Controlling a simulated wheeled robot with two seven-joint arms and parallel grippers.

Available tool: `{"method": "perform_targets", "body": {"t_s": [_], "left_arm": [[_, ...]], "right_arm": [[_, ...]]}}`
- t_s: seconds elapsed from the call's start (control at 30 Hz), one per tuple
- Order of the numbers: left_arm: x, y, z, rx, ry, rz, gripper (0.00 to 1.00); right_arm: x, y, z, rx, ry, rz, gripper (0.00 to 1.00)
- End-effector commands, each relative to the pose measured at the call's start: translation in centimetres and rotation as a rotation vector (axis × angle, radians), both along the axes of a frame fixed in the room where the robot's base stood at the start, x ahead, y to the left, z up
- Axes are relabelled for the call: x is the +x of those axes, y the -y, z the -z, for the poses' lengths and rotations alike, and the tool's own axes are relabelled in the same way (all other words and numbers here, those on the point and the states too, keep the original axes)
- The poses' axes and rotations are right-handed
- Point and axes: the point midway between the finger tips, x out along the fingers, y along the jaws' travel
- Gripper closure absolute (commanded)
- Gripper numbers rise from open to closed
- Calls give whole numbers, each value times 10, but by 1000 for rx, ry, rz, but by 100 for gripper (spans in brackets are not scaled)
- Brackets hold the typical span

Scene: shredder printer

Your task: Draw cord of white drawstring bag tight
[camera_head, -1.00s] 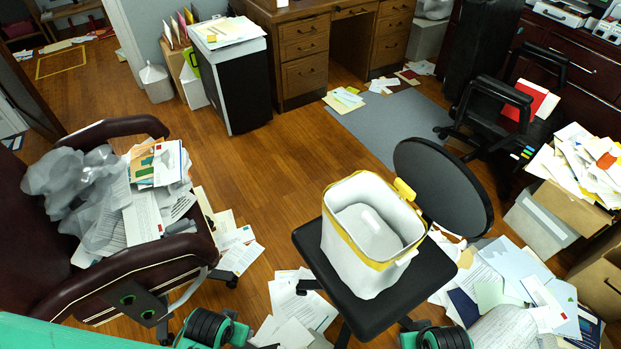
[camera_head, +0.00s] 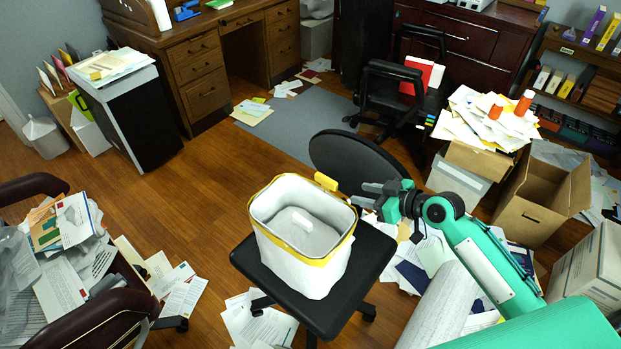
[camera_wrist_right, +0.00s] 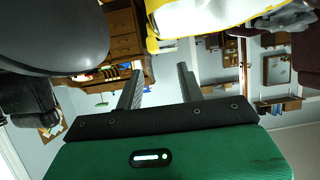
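The white drawstring bag (camera_head: 300,262) stands upright and wide open on the seat of a black office chair. A yellow band runs around its rim, with a yellow cord tab (camera_head: 326,181) at the far right of the rim. A pale object lies inside. My right gripper (camera_head: 366,194) is just right of the rim, near the tab, and apart from the bag. In the right wrist view, its two fingers (camera_wrist_right: 157,82) are spread with nothing between them. The bag (camera_wrist_right: 215,18) and the tab (camera_wrist_right: 152,44) show above them. My left gripper is not in view.
The chair's round black backrest (camera_head: 352,158) rises behind the bag, close to my right gripper. Papers and open cardboard boxes (camera_head: 540,195) lie to the right. A paper-laden maroon armchair (camera_head: 95,315) stands at the left.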

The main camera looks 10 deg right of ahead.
Motion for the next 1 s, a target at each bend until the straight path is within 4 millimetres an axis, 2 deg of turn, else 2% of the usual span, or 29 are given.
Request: {"method": "perform_targets", "body": {"t_s": [0.1, 0.27, 0.7, 1.0], "left_arm": [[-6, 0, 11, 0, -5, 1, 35], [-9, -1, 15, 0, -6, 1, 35], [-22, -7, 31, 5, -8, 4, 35], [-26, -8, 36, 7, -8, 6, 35]], "right_arm": [[11, 7, -8, 15, 28, 8, 62], [20, 2, -6, 21, 32, 10, 62], [83, -47, 26, 22, 30, 10, 62], [109, -68, 42, 18, 29, 8, 62]]}}
